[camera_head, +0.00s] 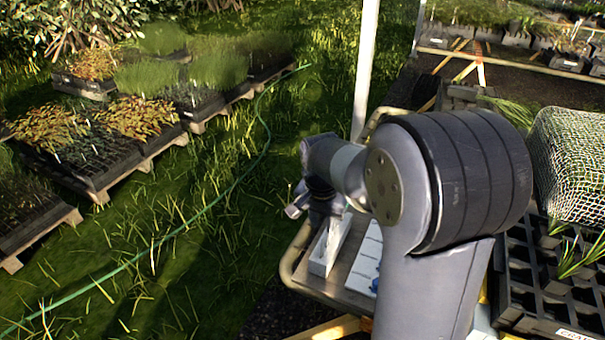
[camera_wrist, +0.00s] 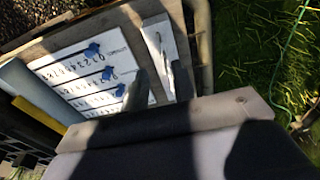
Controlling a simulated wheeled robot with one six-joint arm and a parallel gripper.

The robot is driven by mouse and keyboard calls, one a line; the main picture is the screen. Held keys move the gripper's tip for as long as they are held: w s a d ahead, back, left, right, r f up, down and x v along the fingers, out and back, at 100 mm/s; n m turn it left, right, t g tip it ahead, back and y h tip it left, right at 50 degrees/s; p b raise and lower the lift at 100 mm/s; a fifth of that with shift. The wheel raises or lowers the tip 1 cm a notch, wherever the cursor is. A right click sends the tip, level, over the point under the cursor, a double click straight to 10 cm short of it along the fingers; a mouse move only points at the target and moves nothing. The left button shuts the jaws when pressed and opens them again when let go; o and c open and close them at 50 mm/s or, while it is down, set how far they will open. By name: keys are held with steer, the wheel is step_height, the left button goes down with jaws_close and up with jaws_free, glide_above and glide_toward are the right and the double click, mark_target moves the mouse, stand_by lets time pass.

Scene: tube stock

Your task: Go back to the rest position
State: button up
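My gripper (camera_head: 305,203) hangs at the end of my arm over the left edge of the wooden bench (camera_head: 347,275). In the wrist view my gripper (camera_wrist: 161,82) shows two dark fingers that stand apart, with nothing seen between them. Below them lie a white board (camera_wrist: 88,70) with printed marks and blue pieces, and a narrow white tray (camera_wrist: 160,38). In the head view the white tray (camera_head: 322,262) lies below my gripper. My arm hides part of the bench and board.
A metal rail (camera_head: 285,268) runs around the bench edge. A black cell tray (camera_head: 545,290) and a mesh-covered crate (camera_head: 572,165) stand at the right. Pallets with plants (camera_head: 100,165) stand on the grass at the left. A green hose (camera_head: 190,218) crosses open grass.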

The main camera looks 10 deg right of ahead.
steer(key=f, duration=0.7)
steer(key=w+f, duration=0.1)
steer(key=f, duration=0.2)
steer(key=shift+d+f, duration=0.25)
steer(key=shift+d, duration=0.15)
steer(key=shift+r, duration=0.3)
steer(key=shift+f, duration=0.1)
step_height(320, 180, up, 11)
steer(key=s, duration=0.1)
steer(key=f, duration=0.7)
steer(key=w+f, duration=0.1)
steer(key=f, duration=0.2)
steer(key=shift+f, duration=0.35)
step_height(320, 180, up, 8)
steer(key=p, duration=0.6)
steer(key=shift+f, duration=0.25)
